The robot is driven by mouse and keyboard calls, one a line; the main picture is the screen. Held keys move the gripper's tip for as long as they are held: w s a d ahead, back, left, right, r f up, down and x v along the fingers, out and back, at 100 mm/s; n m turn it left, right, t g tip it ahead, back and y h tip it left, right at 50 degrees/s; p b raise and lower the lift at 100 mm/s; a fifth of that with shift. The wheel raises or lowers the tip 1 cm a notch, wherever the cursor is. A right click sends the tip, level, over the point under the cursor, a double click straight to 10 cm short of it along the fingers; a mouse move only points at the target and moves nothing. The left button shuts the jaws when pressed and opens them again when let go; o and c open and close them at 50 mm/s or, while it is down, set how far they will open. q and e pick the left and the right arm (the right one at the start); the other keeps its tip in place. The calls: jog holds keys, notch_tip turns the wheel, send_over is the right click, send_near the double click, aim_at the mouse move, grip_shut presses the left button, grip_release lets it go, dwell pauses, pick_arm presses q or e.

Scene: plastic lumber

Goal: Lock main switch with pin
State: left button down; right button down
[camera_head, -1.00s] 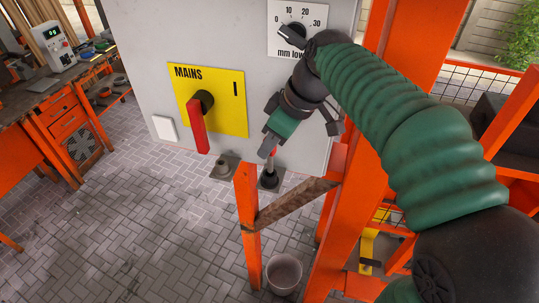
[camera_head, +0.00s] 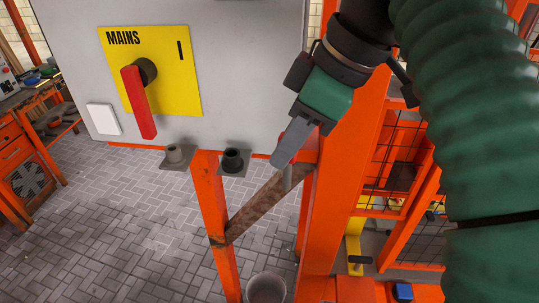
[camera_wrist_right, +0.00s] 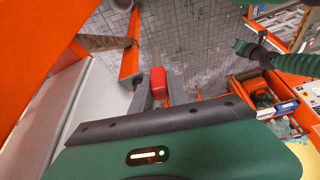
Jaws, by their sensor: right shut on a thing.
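The red main switch handle (camera_head: 138,100) hangs down, tilted slightly, on the yellow MAINS plate (camera_head: 185,80) of the grey cabinet. My right gripper (camera_head: 288,150) is right of the plate, in front of the cabinet's lower right edge. The black holder (camera_head: 233,160) is empty, left of the gripper. In the wrist view a dark gripper (camera_wrist_right: 250,46), apparently my left, shows small at upper right; its jaws are unclear.
A grey holder (camera_head: 174,155) stands left of the black one. An orange frame with a rusty brace (camera_head: 258,207) stands below the gripper, and an orange post (camera_head: 345,150) is close at its right. Space before the MAINS plate is clear.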

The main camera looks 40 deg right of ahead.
jog(key=shift+s+r, duration=0.15)
jog(key=shift+s, duration=0.25)
jog(key=shift+s+r+p, duration=0.1)
jog(key=shift+r+p, duration=0.25)
jog(key=shift+w+r+p, duration=0.2)
jog(key=shift+r+p, duration=0.6)
jog(key=shift+p, duration=0.05)
jog(key=shift+s+r+p, duration=0.1)
jog(key=shift+r+p, duration=0.95)
jog(key=shift+r, duration=0.05)
jog(key=shift+f, duration=0.1)
